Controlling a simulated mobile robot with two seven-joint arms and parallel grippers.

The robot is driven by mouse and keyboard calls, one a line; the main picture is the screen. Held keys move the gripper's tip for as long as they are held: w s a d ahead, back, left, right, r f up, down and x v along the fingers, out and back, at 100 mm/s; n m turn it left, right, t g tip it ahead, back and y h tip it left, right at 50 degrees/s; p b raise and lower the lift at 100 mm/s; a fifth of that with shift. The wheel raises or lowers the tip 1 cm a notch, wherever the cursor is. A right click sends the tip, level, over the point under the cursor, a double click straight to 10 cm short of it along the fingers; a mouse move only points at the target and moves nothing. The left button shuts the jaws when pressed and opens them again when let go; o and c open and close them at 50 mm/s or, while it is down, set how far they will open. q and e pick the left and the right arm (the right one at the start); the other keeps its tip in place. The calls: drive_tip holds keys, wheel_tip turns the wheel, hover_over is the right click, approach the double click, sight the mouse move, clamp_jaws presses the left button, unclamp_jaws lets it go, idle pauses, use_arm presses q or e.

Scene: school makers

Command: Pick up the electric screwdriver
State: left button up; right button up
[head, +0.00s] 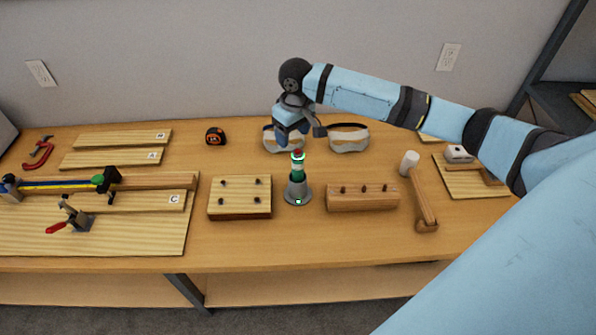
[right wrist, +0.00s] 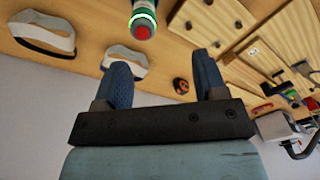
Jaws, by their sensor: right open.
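The electric screwdriver (head: 298,171), green with a red top, stands upright in a grey conical base (head: 298,193) near the middle of the workbench. In the right wrist view the screwdriver (right wrist: 143,22) shows at the top edge, its red end toward the camera, beyond my fingers. My right gripper (head: 292,137) is behind and above the screwdriver in the head view, apart from it. In the right wrist view my right gripper (right wrist: 165,80) has its two blue fingers spread wide with nothing between them. My left gripper is not in view.
A wooden block with screws (head: 240,196) stands left of the base, another block (head: 362,198) right. Safety goggles (head: 349,138) lie behind. A mallet (head: 421,192) lies right, a tape measure (head: 215,137) back left. Boards and clamps fill the left. The bench front is clear.

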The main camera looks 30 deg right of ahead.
sight(297, 150)
drive_tip(key=shift+g+h, duration=0.3)
drive_tip(key=f, duration=0.2)
drive_tip(key=d+f, duration=0.1)
drive_tip(key=f, duration=0.1)
drive_tip(key=d+f+p, duration=0.1)
drive_tip(key=f, duration=0.1)
drive_tip(key=shift+w+d, duration=0.1)
drive_tip(key=shift+w, duration=0.05)
drive_tip(key=f+p, duration=0.1)
drive_tip(key=f, duration=0.3)
drive_tip(key=shift+w+f, duration=0.1)
drive_tip(key=shift+w, duration=0.1)
drive_tip(key=shift+f, duration=0.55)
clamp_jaws()
